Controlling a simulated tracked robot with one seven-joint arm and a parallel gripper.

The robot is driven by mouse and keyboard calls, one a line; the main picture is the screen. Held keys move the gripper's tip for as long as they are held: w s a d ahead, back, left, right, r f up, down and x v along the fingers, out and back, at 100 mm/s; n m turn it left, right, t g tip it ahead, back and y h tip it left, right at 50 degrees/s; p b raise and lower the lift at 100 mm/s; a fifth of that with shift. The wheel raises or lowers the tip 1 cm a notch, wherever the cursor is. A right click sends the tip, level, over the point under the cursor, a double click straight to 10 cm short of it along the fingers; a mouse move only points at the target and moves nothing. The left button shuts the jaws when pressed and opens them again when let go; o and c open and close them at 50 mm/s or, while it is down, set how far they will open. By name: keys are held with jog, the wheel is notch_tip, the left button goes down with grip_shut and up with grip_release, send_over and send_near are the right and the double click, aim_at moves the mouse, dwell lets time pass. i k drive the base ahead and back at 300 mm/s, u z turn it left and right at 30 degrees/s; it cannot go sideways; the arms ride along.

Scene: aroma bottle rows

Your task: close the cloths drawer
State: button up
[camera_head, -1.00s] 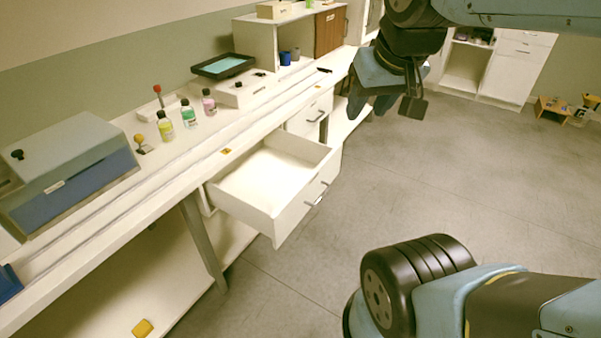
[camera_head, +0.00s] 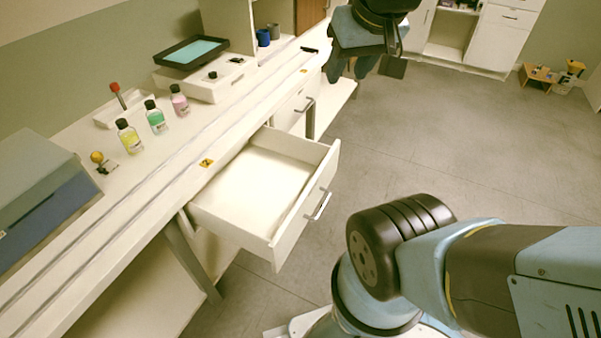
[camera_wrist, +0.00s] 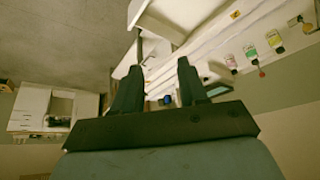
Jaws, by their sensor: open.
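The white drawer (camera_head: 262,181) stands pulled out from under the bench, with its inside bare in the head view. Part of the open drawer also shows at the top of the wrist view (camera_wrist: 160,20). My gripper (camera_wrist: 158,88) is open and empty, its two dark fingers apart in the wrist view. In the head view my gripper (camera_head: 352,72) hangs beyond the drawer, above and to its right, touching nothing; its fingers are partly hidden there.
A closed drawer (camera_head: 296,105) with a handle sits just beyond the open one. On the bench stand yellow (camera_head: 129,137), green (camera_head: 155,118) and pink (camera_head: 179,101) bottles, and a black tray (camera_head: 192,53). The grey floor (camera_head: 420,140) beside the drawer is clear.

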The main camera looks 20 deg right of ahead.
aim_at(262, 200)
jog(key=z, duration=0.6)
jog(key=k, duration=1.75)
jog(key=u, duration=0.85)
jog(key=i, duration=1)
